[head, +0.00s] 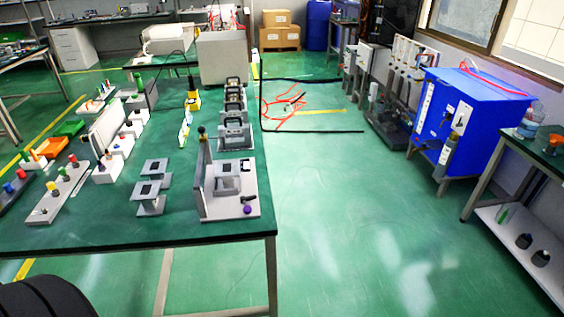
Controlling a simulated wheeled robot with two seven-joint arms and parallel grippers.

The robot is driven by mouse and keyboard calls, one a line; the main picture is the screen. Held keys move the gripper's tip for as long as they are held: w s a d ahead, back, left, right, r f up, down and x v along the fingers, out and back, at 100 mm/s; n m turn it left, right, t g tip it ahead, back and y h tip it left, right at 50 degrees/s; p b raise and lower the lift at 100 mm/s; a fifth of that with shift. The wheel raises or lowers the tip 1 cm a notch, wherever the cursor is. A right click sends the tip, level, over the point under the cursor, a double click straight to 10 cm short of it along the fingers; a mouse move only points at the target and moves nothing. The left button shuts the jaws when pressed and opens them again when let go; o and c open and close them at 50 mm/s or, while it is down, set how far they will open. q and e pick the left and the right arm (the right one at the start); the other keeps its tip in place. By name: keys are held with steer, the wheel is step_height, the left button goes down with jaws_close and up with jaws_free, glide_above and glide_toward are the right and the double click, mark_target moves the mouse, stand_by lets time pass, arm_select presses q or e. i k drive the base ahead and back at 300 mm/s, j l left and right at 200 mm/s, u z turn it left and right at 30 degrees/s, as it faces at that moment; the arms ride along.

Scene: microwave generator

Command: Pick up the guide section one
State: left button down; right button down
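No part in the head view is clearly marked as guide section one. Two grey parts with flat tops and dark squares stand on the green table near its front: one farther back (156,168) and one nearer (147,197). A row of grey and black frame-shaped parts (235,136) stands along the table's right side. A grey fixture with an upright plate (203,180) stands at the front right corner, holding a grey block, with a small purple knob at its front. I cannot tell which of these is the guide section. Neither gripper is in view.
The green table (120,232) has bare room at its front edge. White blocks with coloured pegs (62,192) and green and orange trays (52,147) fill its left side. Open floor (360,220) lies to the right, before a blue cabinet (470,110) and a side bench (540,150).

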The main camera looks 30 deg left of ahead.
mark_target(227, 172)
steer(key=u, duration=1.1)
